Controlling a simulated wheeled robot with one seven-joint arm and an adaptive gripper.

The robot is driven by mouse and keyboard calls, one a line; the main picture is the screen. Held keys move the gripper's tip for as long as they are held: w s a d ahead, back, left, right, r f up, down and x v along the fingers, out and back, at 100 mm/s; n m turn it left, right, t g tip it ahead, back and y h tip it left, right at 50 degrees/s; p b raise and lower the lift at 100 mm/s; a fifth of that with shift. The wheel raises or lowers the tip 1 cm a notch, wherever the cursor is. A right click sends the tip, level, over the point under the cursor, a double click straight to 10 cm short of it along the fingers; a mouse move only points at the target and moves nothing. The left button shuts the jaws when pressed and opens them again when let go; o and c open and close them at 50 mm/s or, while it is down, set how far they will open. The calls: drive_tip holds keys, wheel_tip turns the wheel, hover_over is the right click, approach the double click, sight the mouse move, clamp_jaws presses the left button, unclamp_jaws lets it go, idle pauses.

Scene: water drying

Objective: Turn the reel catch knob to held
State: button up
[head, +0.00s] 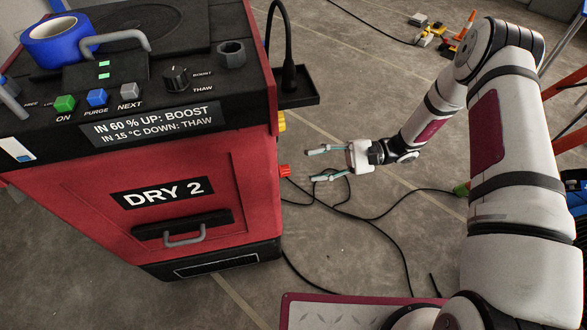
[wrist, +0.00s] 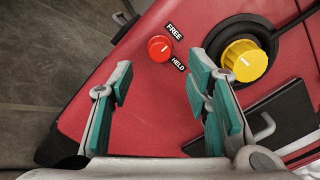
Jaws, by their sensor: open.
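The reel catch knob (wrist: 159,48) is a small round red knob on the red side panel of the machine in the wrist view. The label FREE (wrist: 174,31) is at its upper right and HELD (wrist: 179,64) at its lower right. It has a small pale mark; I cannot tell which label it points to. In the head view the knob (head: 285,170) sticks out from the machine's right side. My gripper (head: 318,164) is open and empty, just right of the knob and apart from it. In the wrist view its teal-padded fingers (wrist: 160,85) are spread below the knob.
A larger yellow knob (wrist: 245,60) sits right of the red one, near a dark cable. The DRY 2 machine (head: 215,180) has a black side shelf (head: 300,100) above the gripper. Black cables (head: 385,207) lie on the floor. Open floor lies around my gripper.

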sight(289, 170)
drive_tip(key=shift+b+x, duration=0.4)
drive_tip(key=shift+x, duration=2.8)
clamp_jaws()
